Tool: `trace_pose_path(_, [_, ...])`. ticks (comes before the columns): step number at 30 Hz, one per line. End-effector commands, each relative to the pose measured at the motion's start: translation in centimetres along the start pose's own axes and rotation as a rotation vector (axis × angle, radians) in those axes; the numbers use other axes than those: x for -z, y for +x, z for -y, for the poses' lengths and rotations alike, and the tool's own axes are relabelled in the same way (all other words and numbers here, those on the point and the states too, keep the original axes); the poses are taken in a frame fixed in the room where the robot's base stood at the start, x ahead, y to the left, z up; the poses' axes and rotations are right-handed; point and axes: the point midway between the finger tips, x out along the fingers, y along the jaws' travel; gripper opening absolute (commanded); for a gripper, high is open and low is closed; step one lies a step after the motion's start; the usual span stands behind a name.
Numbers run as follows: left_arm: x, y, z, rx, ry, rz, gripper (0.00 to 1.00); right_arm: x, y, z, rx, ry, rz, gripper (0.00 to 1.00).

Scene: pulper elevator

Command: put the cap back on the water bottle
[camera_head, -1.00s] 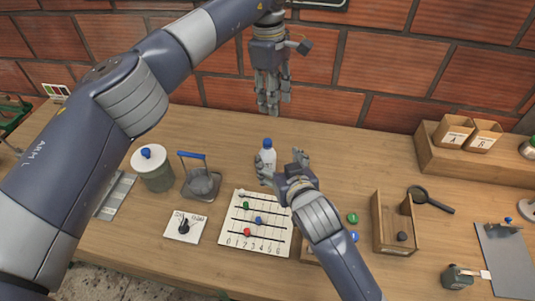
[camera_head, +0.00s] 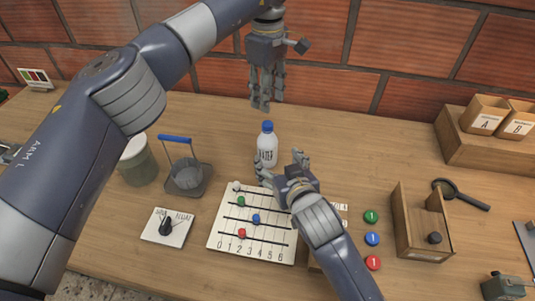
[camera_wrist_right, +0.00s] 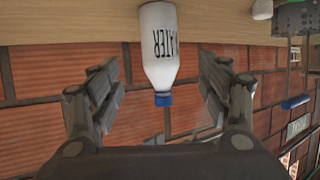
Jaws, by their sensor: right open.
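The water bottle (camera_head: 267,151) stands upright on the wooden table, white with dark lettering. A blue cap (camera_head: 267,127) sits on its top; it also shows in the right wrist view (camera_wrist_right: 163,99). My right gripper (camera_head: 281,164) is open, just in front of the bottle in the head view. In the right wrist view its fingers (camera_wrist_right: 162,75) appear on either side of the bottle, with gaps between. My left gripper (camera_head: 262,104) points down above and behind the bottle, near the brick wall. Its fingers hang close together, and I see nothing held.
A numbered board (camera_head: 225,226) with coloured beads lies in front of the bottle. A dial plate (camera_head: 181,229), a blue-handled stand (camera_head: 187,180) and a jar (camera_head: 137,166) are left. A wooden box (camera_head: 428,245) and magnifier (camera_head: 462,194) are right. Bare table surrounds the bottle's right side.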

Motion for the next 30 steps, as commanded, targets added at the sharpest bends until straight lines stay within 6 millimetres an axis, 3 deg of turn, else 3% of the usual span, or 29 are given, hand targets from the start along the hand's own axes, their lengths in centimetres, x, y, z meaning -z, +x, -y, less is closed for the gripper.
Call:
trace_pose_path(9, [0.0,-0.1,0.0,0.0,0.0,0.0,0.4,0.1,0.0,0.0,0.0,0.0,0.0,0.71])
trace_pose_path(14, [0.0,-0.1,0.0,0.0,0.0,0.0,0.4,0.1,1.1,0.0,0.0,0.0,0.001,0.71])
trace_pose_path(30, [0.0,-0.1,0.0,0.0,0.0,0.001,0.4,0.1,9.3,0.0,0.001,0.0,0.001,0.71])
